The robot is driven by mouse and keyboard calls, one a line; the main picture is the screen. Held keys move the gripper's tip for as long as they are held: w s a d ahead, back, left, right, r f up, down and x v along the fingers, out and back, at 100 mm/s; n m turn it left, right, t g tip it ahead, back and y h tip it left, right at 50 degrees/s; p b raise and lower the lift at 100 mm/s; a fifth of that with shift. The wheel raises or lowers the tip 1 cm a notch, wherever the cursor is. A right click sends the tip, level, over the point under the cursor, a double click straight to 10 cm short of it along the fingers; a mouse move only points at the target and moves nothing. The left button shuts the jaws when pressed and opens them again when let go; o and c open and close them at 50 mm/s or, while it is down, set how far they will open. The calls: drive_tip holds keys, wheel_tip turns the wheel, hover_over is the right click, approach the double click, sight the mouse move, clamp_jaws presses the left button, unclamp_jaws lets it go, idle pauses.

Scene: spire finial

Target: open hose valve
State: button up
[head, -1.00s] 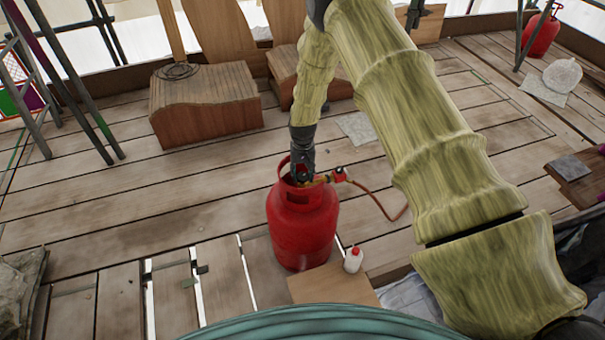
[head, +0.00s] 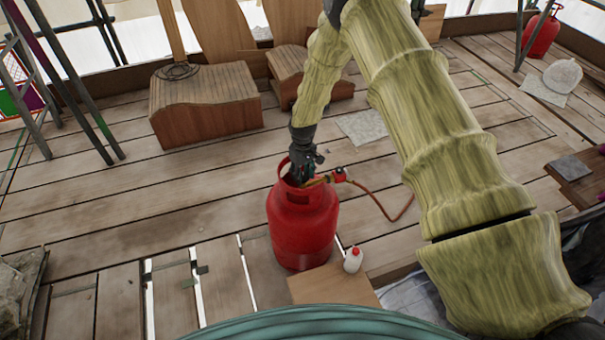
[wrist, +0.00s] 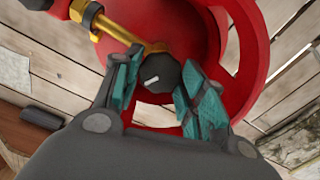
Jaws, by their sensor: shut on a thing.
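A red gas cylinder (head: 302,225) stands upright on the plank deck. It fills the wrist view as a red shoulder and collar ring (wrist: 248,60). A dark round valve knob (wrist: 158,73) with a white mark sits inside the collar. A brass valve fitting (wrist: 118,32) runs from it to the red regulator (head: 339,174), where an orange-red hose (head: 378,205) leads off to the right. My gripper (wrist: 158,85) reaches into the collar from above, with its teal-padded fingers shut on either side of the knob. In the head view my gripper (head: 302,172) partly hides the valve.
A small white bottle with a red cap (head: 353,260) stands close to the cylinder's right on a wooden board (head: 330,285). Brown wooden blocks (head: 205,103) stand behind. Gaps show between planks at front left. Another red cylinder (head: 541,33) stands far right.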

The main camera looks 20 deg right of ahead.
sight(303, 176)
idle(0.3)
drive_tip(key=o, duration=1)
drive_tip(key=shift+o, duration=0.2)
wheel_tip(303, 176, up, 12)
idle(0.4)
